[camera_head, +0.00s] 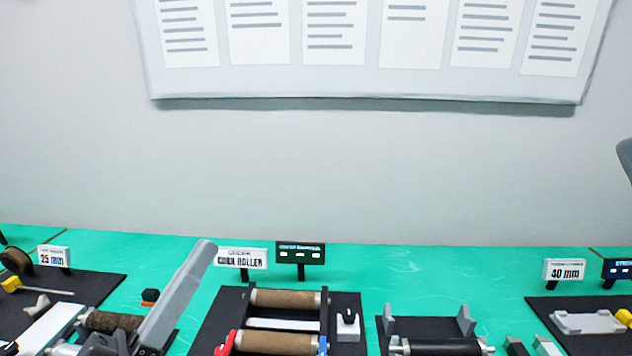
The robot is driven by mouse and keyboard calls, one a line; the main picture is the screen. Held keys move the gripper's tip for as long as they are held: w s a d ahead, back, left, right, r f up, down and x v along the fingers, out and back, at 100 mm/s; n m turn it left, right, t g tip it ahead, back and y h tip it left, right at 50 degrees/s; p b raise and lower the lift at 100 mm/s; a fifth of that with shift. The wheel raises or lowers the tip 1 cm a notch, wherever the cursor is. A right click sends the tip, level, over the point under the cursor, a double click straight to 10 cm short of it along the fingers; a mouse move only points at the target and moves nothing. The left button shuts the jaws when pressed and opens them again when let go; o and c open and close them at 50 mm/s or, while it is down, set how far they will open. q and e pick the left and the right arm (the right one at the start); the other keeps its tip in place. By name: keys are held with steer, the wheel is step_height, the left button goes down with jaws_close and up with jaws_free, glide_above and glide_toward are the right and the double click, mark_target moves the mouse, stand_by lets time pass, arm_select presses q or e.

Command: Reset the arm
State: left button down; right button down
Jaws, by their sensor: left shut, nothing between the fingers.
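My left gripper (200,254) shows as a long grey slanted bar at the lower left, rising from the bottom edge. It is shut and empty, with its tip in front of the green table (390,272), just left of a white sign reading roller (240,259). The rest of my left arm is mostly cut off by the bottom edge. My right gripper is not in view; a rounded grey part, which I cannot identify, shows at the right edge.
A black conveyor board with brown rollers (288,298) stands at the centre. A black roller (440,347) between grey brackets is right of it. A 25 mm sign (53,256) and a 40 mm sign (564,269) stand behind side trays. The wall with a poster (370,84) is behind.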

arm_select(q)
steer(key=s+r+m+t+y, duration=0.1)
steer(key=s+r+m+t, duration=0.3)
steer(key=r, duration=0.7)
steer(key=s+a+r+n+t+y, duration=0.25)
steer(key=a+n+y, duration=0.2)
steer(key=y, duration=0.45)
step_height(320, 180, up, 37)
steer(key=m+p, duration=0.1)
steer(key=p, duration=3.7)
steer(key=shift+s+a+r+g, duration=0.2)
steer(key=shift+a+g, duration=0.15)
steer(key=shift+g, duration=0.1)
steer(key=shift+f, duration=0.1)
